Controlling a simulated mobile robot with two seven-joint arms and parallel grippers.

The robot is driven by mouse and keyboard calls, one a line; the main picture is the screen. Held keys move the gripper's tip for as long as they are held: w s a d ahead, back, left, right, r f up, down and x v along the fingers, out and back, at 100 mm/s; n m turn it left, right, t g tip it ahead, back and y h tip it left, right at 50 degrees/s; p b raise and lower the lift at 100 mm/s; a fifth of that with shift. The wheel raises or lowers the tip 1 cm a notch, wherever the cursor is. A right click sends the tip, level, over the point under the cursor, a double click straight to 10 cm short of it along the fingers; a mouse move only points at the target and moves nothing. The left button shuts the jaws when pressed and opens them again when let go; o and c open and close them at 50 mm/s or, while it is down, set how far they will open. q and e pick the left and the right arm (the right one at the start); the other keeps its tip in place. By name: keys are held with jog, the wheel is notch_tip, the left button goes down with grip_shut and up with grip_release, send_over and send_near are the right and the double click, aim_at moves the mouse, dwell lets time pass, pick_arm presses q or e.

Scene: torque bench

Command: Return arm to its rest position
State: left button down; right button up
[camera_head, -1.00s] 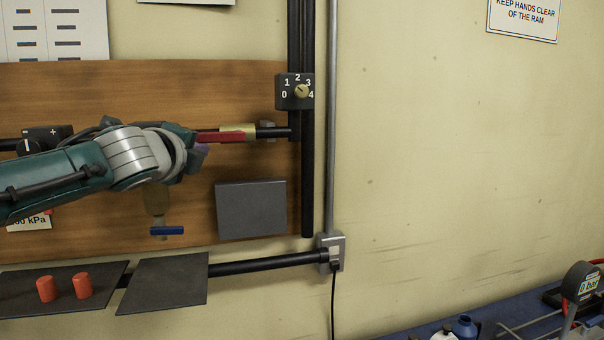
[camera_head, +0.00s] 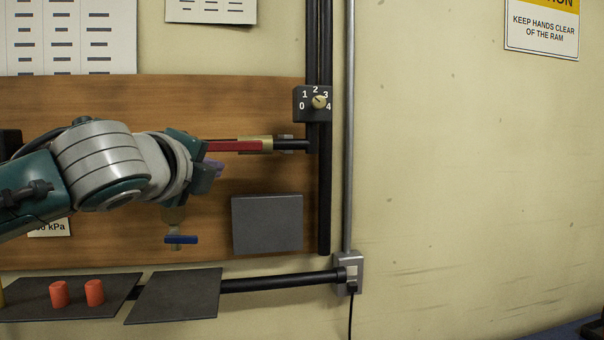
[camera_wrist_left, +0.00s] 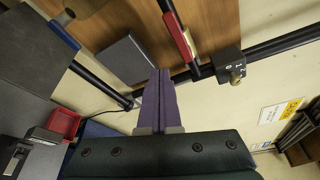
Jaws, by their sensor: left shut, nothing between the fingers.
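My left arm comes in from the left in the head view, in front of the wooden board. Its gripper (camera_head: 214,170) has purple fingers, partly hidden by the wrist housing. In the left wrist view the two purple fingers (camera_wrist_left: 159,98) lie together, shut and empty. A red lever handle (camera_head: 235,146) on a brass valve shows just right of the gripper in the head view. In the left wrist view the red handle (camera_wrist_left: 180,38) is apart from the fingertips. My right gripper is not in view.
A dial box (camera_head: 313,103) numbered 0 to 4 sits on dark pipes. A blue-handled tap (camera_head: 181,240) and a grey plate (camera_head: 267,224) are below the gripper. Two orange cylinders (camera_head: 59,294) (camera_head: 94,292) stand on a dark shelf (camera_head: 30,309).

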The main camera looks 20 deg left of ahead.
pick_arm(q)
jog(key=shift+s+d+r, duration=0.1)
jog(key=shift+s+d, duration=0.05)
jog(key=shift+s, duration=0.1)
dwell(0.3)
jog(key=s+d+f+n+g+h+p, duration=0.1)
jog(key=s+d+f+n+g+p, duration=0.15)
jog(key=s+d+f+n, duration=0.4)
jog(key=s+d+f+n+g+h+p, duration=0.1)
jog(key=s+d+f+n+g+h, duration=0.2)
jog(key=s+f, duration=0.6)
jog(key=s+f+n+g+p, duration=0.1)
jog(key=s+f+n+g, duration=0.1)
jog(key=s, duration=0.7)
jog(key=s+d+f+n+g, duration=0.1)
jog(key=s+n+g, duration=0.4)
jog(key=s, duration=0.4)
jog(key=shift+s+d+f+n+p, duration=0.15)
jog(key=shift+d+f+n+p, duration=0.1)
jog(key=shift+f+n+p, duration=0.25)
jog(key=shift+r, duration=0.1)
